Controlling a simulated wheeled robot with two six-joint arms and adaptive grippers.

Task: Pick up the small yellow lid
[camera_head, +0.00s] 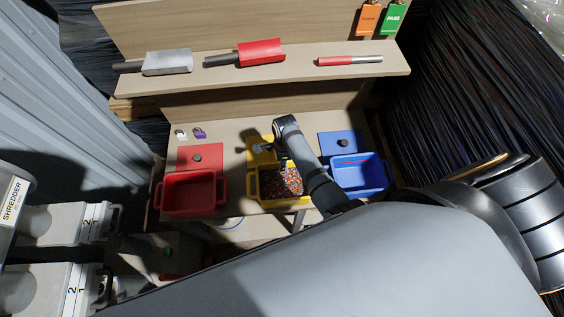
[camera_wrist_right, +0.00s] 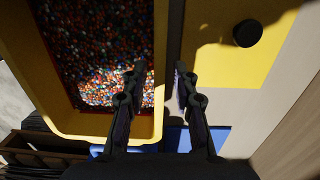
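The small yellow lid (camera_head: 256,158) lies flat on the wooden bench just behind the yellow bin (camera_head: 253,186), which holds multicoloured granules. My right arm covers part of the lid in the head view. In the right wrist view the lid (camera_wrist_right: 215,70) is at the upper right, with a dark round knob (camera_wrist_right: 247,33) on it. My right gripper (camera_wrist_right: 160,70) is open and empty. It hangs above the strip between the yellow bin's rim (camera_wrist_right: 160,55) and the lid, with the knob to the right of its fingers. My left gripper is not in view.
A red bin (camera_head: 190,211) with a red lid (camera_head: 187,158) stands to the left. A blue bin (camera_head: 348,187) with a blue lid (camera_head: 330,142) stands to the right. Two small padlocks (camera_head: 199,133) lie at the back left. A shelf (camera_head: 220,76) with tools runs above.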

